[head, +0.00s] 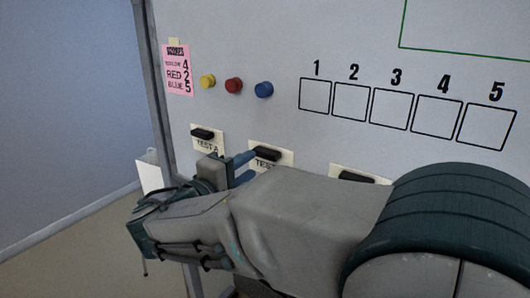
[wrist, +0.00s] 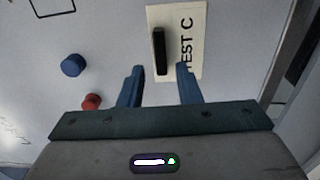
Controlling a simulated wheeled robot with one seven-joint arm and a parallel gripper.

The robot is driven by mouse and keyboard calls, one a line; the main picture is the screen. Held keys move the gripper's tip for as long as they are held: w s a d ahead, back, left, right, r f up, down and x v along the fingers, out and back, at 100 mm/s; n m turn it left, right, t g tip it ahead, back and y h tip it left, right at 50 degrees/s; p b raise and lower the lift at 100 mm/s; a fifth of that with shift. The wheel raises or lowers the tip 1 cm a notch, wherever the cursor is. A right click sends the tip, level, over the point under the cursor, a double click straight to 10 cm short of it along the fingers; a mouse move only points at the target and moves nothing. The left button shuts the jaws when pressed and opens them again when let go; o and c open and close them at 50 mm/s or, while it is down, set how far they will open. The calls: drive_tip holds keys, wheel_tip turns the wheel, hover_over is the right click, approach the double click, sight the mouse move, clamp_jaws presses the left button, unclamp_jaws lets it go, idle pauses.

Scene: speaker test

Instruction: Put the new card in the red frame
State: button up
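A pale card marked TEST C (wrist: 192,20) is on the board under a black bar (wrist: 159,50). In the head view it is the middle card (head: 286,158), its lettering partly hidden by my arm. My gripper (head: 243,167) is open in front of this card. In the wrist view its two blue fingers (wrist: 160,75) stand apart, with the bar's lower end between or just beyond their tips; contact cannot be told. A TEST A card (head: 207,146) is to the left and another card (head: 340,170) to the right, mostly hidden. No red frame is visible; I cannot tell which card is new.
Yellow (head: 207,81), red (head: 233,86) and blue (head: 264,90) round pieces sit above the cards. A pink note (head: 177,70) is at left, numbered squares (head: 394,108) at right, and part of a green outline (head: 455,50) above. A white object (head: 149,175) is by the board's left edge.

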sight(263, 156)
drive_tip(key=x, duration=0.3)
drive_tip(key=shift+w+d+f+b, duration=0.15)
drive_tip(key=shift+w+d+b, duration=0.15)
drive_tip(key=shift+b, duration=0.1)
drive_tip(key=shift+w+d, duration=0.4)
drive_tip(key=shift+w, duration=0.1)
drive_tip(key=shift+b, duration=0.45)
clamp_jaws()
drive_tip(key=shift+r, duration=0.2)
